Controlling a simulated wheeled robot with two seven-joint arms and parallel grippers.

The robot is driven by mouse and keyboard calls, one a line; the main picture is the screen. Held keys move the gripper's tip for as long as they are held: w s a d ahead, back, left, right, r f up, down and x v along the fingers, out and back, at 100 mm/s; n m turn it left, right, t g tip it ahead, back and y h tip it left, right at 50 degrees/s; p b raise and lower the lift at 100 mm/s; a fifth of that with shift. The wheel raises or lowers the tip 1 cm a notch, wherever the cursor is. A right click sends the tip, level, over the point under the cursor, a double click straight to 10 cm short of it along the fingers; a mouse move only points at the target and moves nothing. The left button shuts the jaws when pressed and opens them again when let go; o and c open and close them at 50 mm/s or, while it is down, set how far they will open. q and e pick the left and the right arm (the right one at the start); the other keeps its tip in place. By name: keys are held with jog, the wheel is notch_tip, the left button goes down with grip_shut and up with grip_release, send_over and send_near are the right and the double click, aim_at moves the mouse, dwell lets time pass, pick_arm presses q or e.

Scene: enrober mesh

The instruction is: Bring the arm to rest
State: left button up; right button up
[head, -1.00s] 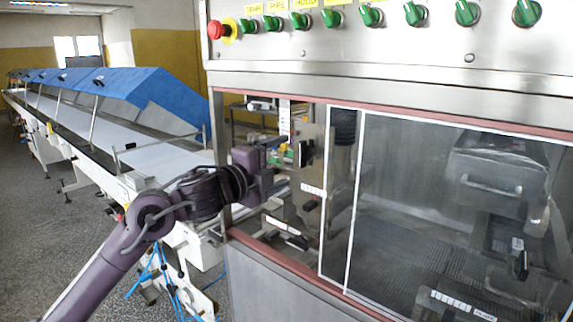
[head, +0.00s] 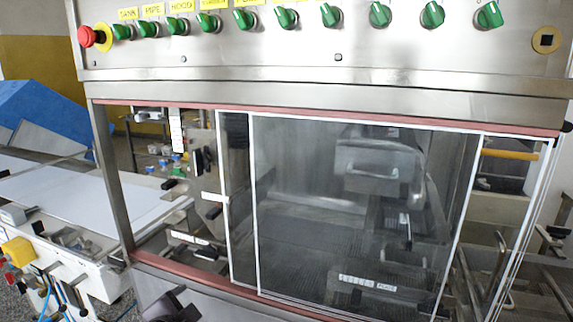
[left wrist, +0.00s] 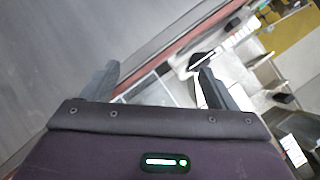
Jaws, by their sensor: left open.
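My left gripper (left wrist: 159,70) shows in the left wrist view with its two dark fingers apart and nothing between them. Beyond the fingers are a grey metal panel and a reddish frame edge of the machine. In the head view only a dark piece of my left arm (head: 172,306) shows at the bottom edge, in front of the machine's lower panel; the fingers cannot be made out there. My right gripper is in neither view.
The enrober's control panel (head: 300,50) with green knobs and a red stop button (head: 88,37) spans the top. Below, clear sliding windows (head: 300,200) cover the mesh, with an opening at their left. A white conveyor (head: 70,200) with a blue hood (head: 45,110) lies left.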

pick_arm(q)
jog(key=s+f+n+g, duration=0.4)
jog(key=s+f, duration=0.3)
jog(key=s, duration=0.4)
jog(key=s+f+n+g, duration=0.4)
jog(key=s+f, duration=0.2)
jog(key=s, duration=0.4)
notch_tip(320, 180, down, 29)
jog(key=s+g, duration=0.2)
jog(key=s+a+f, duration=0.2)
jog(key=s+f, duration=0.8)
jog(key=s+a+f+g+y, duration=0.1)
jog(key=s+a+f, duration=0.1)
jog(key=s+f, duration=0.7)
jog(key=shift+s+f, duration=0.35)
jog(key=shift+s, duration=0.4)
